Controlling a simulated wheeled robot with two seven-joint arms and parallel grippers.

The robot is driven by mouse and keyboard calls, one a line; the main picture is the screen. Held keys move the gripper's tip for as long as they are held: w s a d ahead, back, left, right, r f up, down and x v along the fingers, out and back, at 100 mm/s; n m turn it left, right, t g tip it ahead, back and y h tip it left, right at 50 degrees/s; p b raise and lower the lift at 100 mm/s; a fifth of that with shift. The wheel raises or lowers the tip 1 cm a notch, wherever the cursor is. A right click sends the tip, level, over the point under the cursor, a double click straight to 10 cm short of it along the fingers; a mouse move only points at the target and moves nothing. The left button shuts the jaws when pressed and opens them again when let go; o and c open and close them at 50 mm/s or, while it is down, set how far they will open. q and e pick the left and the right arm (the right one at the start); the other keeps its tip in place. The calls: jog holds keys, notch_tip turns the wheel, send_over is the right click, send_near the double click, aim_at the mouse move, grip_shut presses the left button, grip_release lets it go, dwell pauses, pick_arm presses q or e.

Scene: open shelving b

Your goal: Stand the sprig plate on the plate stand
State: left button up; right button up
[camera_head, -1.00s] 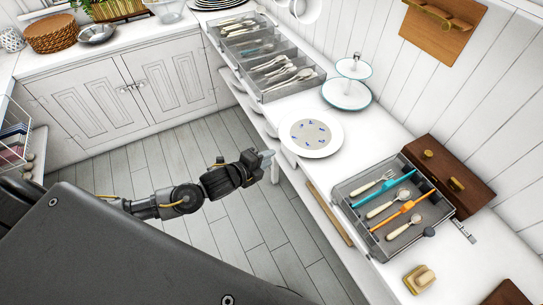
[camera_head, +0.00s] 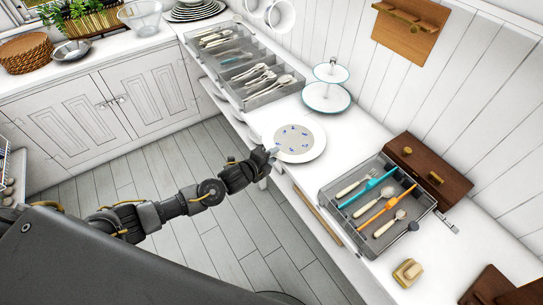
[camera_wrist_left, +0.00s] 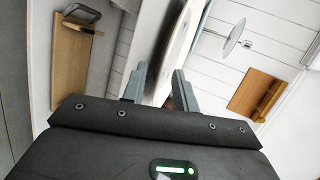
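The sprig plate (camera_head: 297,153), white with a grey centre and small blue sprigs, lies flat on the white counter near its front edge. My left gripper (camera_head: 272,157) is at the plate's near left rim in the head view. In the left wrist view, my left gripper's fingers (camera_wrist_left: 160,88) are apart, with the edge of the sprig plate (camera_wrist_left: 178,45) just ahead of and between them. I cannot tell whether they touch it. A dark brown wooden piece (camera_head: 490,285), cut off at the lower right, may be the plate stand. My right gripper is out of view.
A grey cutlery tray (camera_head: 335,205) and a dark wooden board with brass knobs (camera_head: 432,172) stand right of the plate. A two-tier stand (camera_head: 328,97) and a long cutlery organiser (camera_head: 240,75) are behind. A soap-like block (camera_head: 408,272) lies nearer the dark piece.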

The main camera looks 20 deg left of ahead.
pick_arm(q)
jog(key=shift+c, duration=0.2)
grip_shut()
jog(key=shift+s+d, duration=0.1)
jog(key=shift+s+d, duration=0.25)
jog(key=shift+s, duration=0.25)
jog(key=shift+s+d, duration=0.25)
jog(key=shift+s, duration=0.2)
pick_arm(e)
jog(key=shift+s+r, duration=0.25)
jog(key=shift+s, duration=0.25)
pick_arm(q)
jog(key=shift+o, duration=0.2)
grip_release()
jog(key=shift+w, duration=0.1)
